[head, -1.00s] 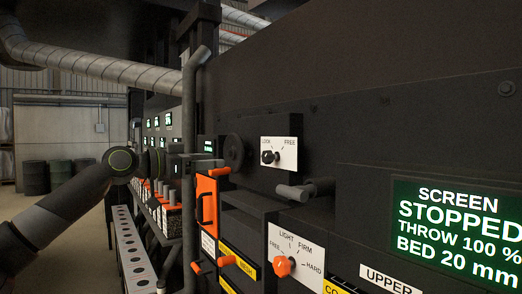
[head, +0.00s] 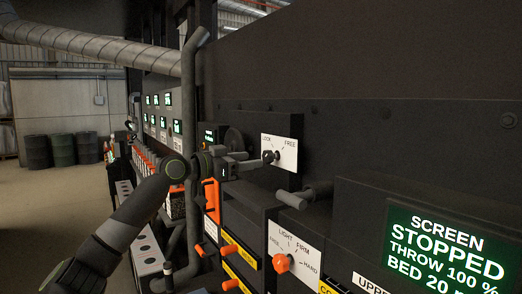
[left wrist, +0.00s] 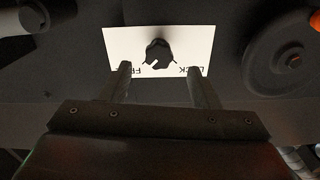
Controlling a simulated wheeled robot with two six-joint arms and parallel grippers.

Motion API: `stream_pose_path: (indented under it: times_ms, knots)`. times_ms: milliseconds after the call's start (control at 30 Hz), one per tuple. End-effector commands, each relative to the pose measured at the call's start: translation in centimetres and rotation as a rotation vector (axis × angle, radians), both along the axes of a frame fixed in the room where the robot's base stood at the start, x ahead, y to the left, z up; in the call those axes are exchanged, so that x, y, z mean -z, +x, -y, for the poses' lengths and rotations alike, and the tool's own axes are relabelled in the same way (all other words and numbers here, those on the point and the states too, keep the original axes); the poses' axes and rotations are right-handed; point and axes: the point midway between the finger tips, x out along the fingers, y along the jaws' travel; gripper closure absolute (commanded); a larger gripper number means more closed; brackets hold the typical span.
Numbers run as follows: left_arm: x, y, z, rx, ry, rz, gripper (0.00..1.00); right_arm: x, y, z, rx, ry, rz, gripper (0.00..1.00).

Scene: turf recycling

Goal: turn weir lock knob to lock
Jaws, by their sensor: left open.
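The weir lock knob (head: 270,157) is a small black knob on a white plate (head: 287,155) marked LOCK at left and FREE at right. In the left wrist view the knob (left wrist: 158,52) shows upside down on its plate (left wrist: 118,40), ahead of and between the fingertips. My left gripper (head: 259,160) is level with the knob, coming from the left, and its fingers are open. In the left wrist view the left gripper (left wrist: 160,78) straddles the plate's lower part with nothing between its fingers. I cannot tell whether a finger touches the knob. My right gripper is not in view.
A grey handle (head: 305,196) sticks out below the plate. A dark round wheel (head: 234,142) is left of it. An orange knob (head: 281,263) on a LIGHT/FIRM/HARD plate is lower down. A screen (head: 445,245) reads STOPPED.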

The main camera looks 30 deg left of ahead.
Motion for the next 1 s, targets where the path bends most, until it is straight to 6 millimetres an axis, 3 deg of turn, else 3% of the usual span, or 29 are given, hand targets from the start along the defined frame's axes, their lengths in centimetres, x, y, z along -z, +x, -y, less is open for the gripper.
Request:
stream_pose_path:
  times_ms: [100, 400, 800, 1000]
  knots:
    - [-0.4, 1.5, 0.8, 0.003, -0.005, 0.0, 0.44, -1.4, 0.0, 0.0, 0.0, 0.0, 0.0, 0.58]
    - [-0.2, 4.1, 1.8, 0.001, -0.002, -0.001, 0.44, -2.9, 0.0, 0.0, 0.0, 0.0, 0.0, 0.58]
    - [0.0, 4.5, 1.9, 0.001, 0.0, -0.001, 0.44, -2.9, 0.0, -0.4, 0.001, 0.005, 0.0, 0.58]
    - [0.0, 4.5, 1.9, 0.001, 0.0, -0.001, 0.7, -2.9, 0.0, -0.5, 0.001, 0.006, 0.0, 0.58]
